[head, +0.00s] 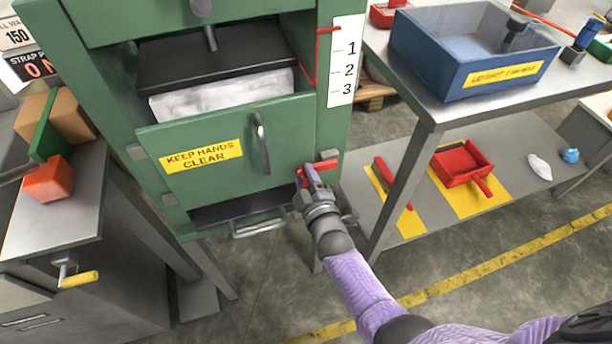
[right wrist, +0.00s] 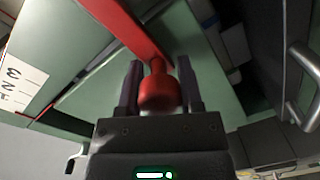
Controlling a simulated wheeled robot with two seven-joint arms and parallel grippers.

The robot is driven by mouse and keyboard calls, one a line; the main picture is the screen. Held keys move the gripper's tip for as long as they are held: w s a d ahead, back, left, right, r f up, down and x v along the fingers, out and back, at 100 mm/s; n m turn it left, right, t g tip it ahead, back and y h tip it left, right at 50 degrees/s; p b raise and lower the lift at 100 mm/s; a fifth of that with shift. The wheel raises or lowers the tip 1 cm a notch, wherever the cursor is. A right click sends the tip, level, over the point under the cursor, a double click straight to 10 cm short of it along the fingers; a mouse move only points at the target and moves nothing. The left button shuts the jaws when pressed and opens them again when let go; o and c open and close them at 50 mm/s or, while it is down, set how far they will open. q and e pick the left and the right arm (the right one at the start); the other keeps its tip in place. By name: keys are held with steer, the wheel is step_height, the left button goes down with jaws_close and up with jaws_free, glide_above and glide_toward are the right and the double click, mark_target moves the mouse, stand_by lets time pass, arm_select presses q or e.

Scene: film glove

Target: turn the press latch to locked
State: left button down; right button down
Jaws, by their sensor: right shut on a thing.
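The green press (head: 335,120) stands at the left centre in the head view. Its front door (head: 215,120) has a yellow "KEEP HANDS CLEAR" label and a metal handle (head: 262,148). The red latch (head: 325,165) sits at the door's right edge and lies roughly level in the head view. My right gripper (head: 308,178) is at the latch's left end. In the right wrist view, the latch's red bar (right wrist: 125,24) runs to a round red knob (right wrist: 158,92), which sits between the gripper's two fingers (right wrist: 159,78). The gripper hides part of the latch in the head view. My left gripper is not in view.
A bench with a blue bin (head: 425,70) stands to the right; its lower shelf holds a red dustpan (head: 462,160). A grey cabinet (head: 80,205) with a yellow-handled crank (head: 80,279) stands to the left. A bar handle (head: 258,228) projects below the door.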

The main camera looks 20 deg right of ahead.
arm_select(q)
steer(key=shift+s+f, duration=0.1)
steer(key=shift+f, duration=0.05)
arm_select(e)
steer(key=shift+s+f+n, duration=0.1)
steer(key=shift+f+n, duration=0.2)
steer(key=shift+f, duration=0.1)
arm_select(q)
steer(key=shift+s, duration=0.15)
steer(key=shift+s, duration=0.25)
arm_select(e)
steer(key=shift+c, duration=1.3)
jaws_free()
steer(key=shift+d, duration=0.1)
steer(key=shift+s+r, duration=0.1)
steer(key=shift+r, duration=0.05)
arm_select(q)
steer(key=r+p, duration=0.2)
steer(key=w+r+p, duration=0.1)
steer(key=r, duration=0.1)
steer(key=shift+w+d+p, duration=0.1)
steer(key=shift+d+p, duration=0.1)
steer(key=shift+p, duration=0.2)
arm_select(e)
steer(key=s, duration=0.9)
steer(key=shift+s+d+r, duration=0.15)
steer(key=shift+s+r, duration=0.05)
steer(key=shift+s, duration=0.15)
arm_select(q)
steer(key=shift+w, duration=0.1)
